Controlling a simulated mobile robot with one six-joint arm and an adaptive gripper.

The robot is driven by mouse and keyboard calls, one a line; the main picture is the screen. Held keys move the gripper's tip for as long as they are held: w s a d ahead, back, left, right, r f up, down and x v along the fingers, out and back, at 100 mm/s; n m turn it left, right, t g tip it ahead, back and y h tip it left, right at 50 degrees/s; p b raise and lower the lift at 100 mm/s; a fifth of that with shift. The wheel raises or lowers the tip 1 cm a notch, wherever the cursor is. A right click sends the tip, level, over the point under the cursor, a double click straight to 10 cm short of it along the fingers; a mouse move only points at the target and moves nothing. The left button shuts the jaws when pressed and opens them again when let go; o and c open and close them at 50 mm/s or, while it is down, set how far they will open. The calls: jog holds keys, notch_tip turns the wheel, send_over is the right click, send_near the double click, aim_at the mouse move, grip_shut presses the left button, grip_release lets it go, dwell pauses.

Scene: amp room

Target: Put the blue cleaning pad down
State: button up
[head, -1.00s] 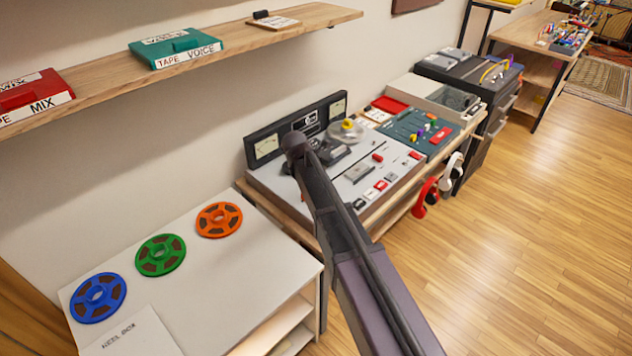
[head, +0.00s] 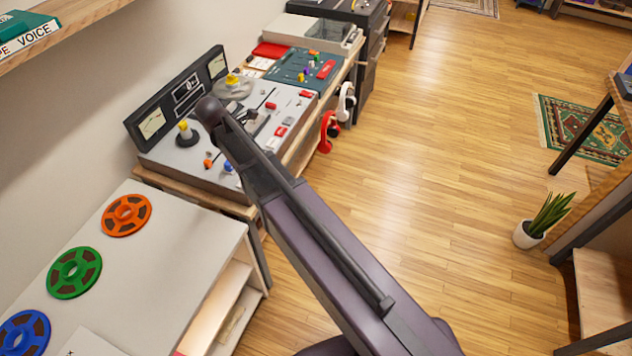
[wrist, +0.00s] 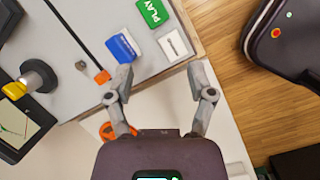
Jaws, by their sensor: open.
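In the wrist view, my gripper (wrist: 160,80) is open, its two fingers spread over the front corner of the grey tape machine. Nothing is held between them. A small blue block with a white side (wrist: 124,47) lies on the machine's top just beyond the left fingertip. I cannot tell for certain that it is the cleaning pad. A small blue thing also shows on the machine's near corner in the head view (head: 228,166). The tape machine (head: 190,160) shows in the head view, partly covered by my arm, which hides the gripper there.
An orange piece (wrist: 102,77), a green PLAY key (wrist: 153,12) and a white key (wrist: 175,45) are near the fingers. A white cabinet (head: 185,235) with orange, green and blue reels stands beside the machine. Red headphones (head: 327,132) hang at the front. The wooden floor (head: 430,130) is open.

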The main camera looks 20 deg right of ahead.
jog(key=s+d+m+g+y, duration=0.2)
jog(key=s+d+m, duration=1.6)
jog(key=m, duration=0.4)
jog(key=shift+s+d+f+m, duration=0.3)
jog(key=shift+d+f, duration=0.1)
jog(key=shift+d, duration=0.35)
jog(key=shift+w, duration=0.1)
jog(key=shift+o, duration=0.5)
jog(key=w+a+r+n+p, duration=0.3)
jog(key=w+a+n, duration=2)
jog(key=n, duration=0.5)
jog(key=shift+w, duration=1.25)
